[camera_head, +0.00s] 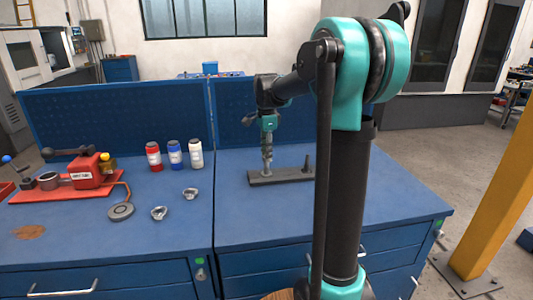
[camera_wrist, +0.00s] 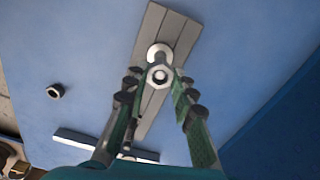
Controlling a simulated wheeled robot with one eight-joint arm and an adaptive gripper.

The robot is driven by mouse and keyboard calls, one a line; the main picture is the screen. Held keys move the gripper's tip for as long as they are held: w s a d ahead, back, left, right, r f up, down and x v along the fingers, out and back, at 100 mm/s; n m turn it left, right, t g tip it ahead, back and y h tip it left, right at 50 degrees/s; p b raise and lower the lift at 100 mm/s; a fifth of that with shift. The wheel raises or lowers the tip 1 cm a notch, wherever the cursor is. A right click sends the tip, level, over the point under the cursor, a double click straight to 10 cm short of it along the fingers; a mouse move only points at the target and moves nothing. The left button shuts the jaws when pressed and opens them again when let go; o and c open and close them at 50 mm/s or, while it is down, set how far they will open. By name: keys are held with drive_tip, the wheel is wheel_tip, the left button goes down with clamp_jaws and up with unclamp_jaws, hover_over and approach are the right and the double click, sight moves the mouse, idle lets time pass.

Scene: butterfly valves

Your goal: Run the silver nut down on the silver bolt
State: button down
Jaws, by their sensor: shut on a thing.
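The silver nut (camera_wrist: 160,77) sits between the fingertips of my gripper (camera_wrist: 158,82) in the wrist view. Its hexagonal face and centre hole show, and the fingers are shut on it from both sides. The silver bolt stands on the grey base plate (camera_wrist: 172,28); a round silver part (camera_wrist: 158,52) shows just behind the nut. How far the nut sits on the thread cannot be told. In the head view, my gripper (camera_head: 267,150) points straight down above the left end of the base plate (camera_head: 285,176).
A dark bolt (camera_head: 306,163) stands at the plate's right end. Two loose metal rings (camera_head: 159,213) lie left on the blue bench (camera_head: 250,220). Red, blue and white bottles (camera_head: 175,154) stand at the back. A red device (camera_head: 86,170) is far left. The bench front is clear.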

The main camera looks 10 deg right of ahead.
drive_tip(key=shift+f, duration=0.1)
drive_tip(key=m, duration=1.2)
drive_tip(key=c, duration=1.5)
unclamp_jaws()
